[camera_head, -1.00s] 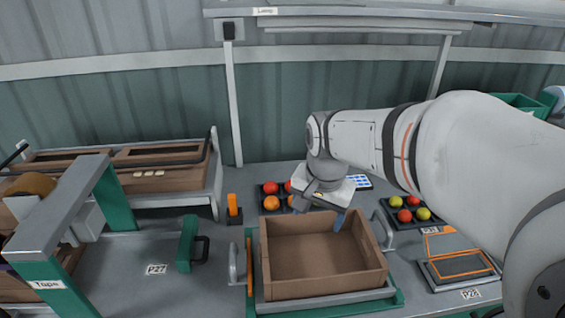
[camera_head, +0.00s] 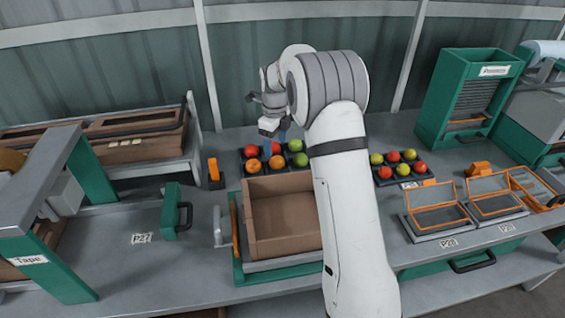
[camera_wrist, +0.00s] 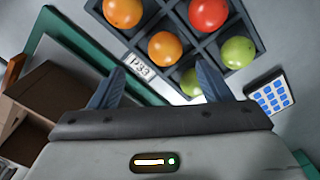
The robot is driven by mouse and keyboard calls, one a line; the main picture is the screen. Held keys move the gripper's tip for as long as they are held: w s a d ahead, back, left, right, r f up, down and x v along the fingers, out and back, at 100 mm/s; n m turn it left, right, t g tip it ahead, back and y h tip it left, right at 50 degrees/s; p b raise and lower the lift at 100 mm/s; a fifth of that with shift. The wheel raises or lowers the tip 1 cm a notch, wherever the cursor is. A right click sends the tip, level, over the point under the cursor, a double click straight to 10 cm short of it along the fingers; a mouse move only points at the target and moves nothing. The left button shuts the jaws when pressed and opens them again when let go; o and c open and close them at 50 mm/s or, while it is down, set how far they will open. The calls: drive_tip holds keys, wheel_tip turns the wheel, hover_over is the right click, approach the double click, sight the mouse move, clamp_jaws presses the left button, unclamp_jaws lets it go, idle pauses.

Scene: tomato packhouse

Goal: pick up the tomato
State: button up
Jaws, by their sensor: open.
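Several tomatoes sit in a dark compartment tray (camera_head: 262,172) behind the wooden box: a red tomato (camera_head: 251,151) at the back left, another red one in the back middle, oranges in front and greens at right. In the wrist view the tray (camera_wrist: 232,80) shows a red tomato (camera_wrist: 208,13), two orange ones (camera_wrist: 165,49) and a green one (camera_wrist: 237,52). Another green one (camera_wrist: 190,82) is partly hidden behind my gripper. My gripper (camera_wrist: 158,85) is open and empty, with its fingers apart near the tray's edge. In the head view my gripper (camera_head: 282,137) is over the tray's back edge.
The empty wooden box (camera_head: 283,228) stands in front of the tray. A second tray (camera_head: 400,182) with red and green tomatoes is to the right. A blue-and-white keypad-like object (camera_wrist: 270,98) lies beside the first tray. Orange-framed panels (camera_head: 438,218) lie farther right.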

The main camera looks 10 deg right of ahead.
sight(277, 157)
drive_tip(key=f, duration=0.7)
drive_tip(key=shift+w+d+f+p, duration=0.25)
drive_tip(key=shift+w+p, duration=0.05)
drive_tip(key=shift+p, duration=0.1)
drive_tip(key=c, duration=0.8)
